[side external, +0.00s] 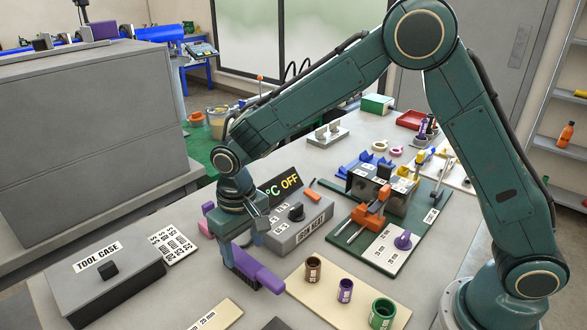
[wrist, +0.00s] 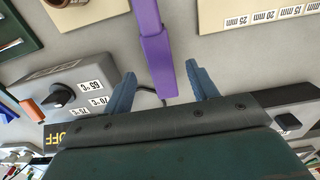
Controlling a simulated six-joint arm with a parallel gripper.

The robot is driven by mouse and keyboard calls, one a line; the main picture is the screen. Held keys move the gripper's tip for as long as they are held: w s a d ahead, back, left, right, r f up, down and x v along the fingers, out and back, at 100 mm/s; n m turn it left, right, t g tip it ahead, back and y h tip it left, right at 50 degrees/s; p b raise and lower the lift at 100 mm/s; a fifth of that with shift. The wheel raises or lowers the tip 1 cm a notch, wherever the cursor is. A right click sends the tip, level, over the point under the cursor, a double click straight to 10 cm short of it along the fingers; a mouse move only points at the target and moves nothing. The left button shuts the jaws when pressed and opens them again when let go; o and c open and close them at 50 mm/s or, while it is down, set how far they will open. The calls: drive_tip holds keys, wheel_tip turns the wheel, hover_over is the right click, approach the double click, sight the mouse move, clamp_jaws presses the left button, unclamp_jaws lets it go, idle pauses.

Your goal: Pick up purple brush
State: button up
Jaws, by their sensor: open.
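The purple brush (side external: 262,274) lies on the grey table at the front, in the side external view. In the wrist view it is a long purple bar (wrist: 150,22) running from the top edge down between the fingers. My gripper (side external: 243,238) points down at the brush's rear part. In the wrist view my gripper (wrist: 160,72) is open, with one blue finger on each side of the brush and a visible gap to each. The brush's far end is hidden behind my gripper, and I cannot tell the fingertips' height above the table.
The grey heater box (side external: 300,225) with a dark knob stands close right of my gripper. The tool case (side external: 105,275) is at the left. A beige board (side external: 335,285) with brown, purple and green sockets lies to the right. Bare table surrounds the brush's front end.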

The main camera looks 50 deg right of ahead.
sight(246, 261)
drive_tip(key=shift+f, duration=0.2)
drive_tip(key=shift+s+f, duration=0.1)
drive_tip(key=shift+f, duration=2.45)
drive_tip(key=c, duration=1.1)
drive_tip(key=shift+r, duration=0.1)
wheel_tip(246, 261, up, 20)
